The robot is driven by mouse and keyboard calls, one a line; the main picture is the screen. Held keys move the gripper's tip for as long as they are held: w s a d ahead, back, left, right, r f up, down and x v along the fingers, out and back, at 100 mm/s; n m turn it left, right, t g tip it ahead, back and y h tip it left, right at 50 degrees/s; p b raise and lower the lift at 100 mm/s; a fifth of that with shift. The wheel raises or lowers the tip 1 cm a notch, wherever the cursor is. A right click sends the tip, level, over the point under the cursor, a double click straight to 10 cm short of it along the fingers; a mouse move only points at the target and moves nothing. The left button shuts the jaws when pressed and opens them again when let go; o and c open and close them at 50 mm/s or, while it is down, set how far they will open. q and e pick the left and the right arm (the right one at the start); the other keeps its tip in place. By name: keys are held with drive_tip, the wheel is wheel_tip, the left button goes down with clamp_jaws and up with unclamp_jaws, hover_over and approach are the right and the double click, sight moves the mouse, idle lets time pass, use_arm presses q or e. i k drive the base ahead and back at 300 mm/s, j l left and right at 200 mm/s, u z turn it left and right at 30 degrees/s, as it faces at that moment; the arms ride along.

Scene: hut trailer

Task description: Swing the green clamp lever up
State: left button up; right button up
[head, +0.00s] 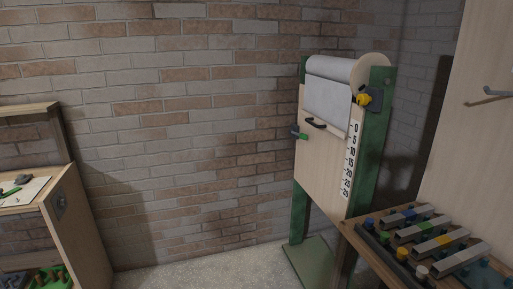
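The green clamp lever (299,133) is small and sits at the left edge of the pale board (318,165) on a stand with green posts. It sticks out to the left and looks roughly level. A dark curved handle (316,124) is just to its right, at the lower part of the grey-white sheet (325,96) that hangs from a roll. Neither of my grippers is in the head view.
A yellow knob (363,98) sits on the right post beside a numbered scale (350,158). A bench (352,233) with metal bars and coloured knobs stands at the front right. A wooden shelf unit (82,232) is at the left. Floor (200,270) between is clear.

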sight(304, 136)
drive_tip(key=i+j+z, duration=0.45)
drive_tip(key=i, duration=0.15)
drive_tip(key=i+j+z, duration=0.2)
drive_tip(key=i, duration=0.3)
drive_tip(key=i+j+z, duration=0.15)
drive_tip(key=i, duration=0.35)
drive_tip(key=i+j+z, duration=0.2)
drive_tip(key=i, duration=0.3)
drive_tip(key=i+j+z, duration=0.2)
drive_tip(key=i+j, duration=0.15)
drive_tip(key=i, duration=0.15)
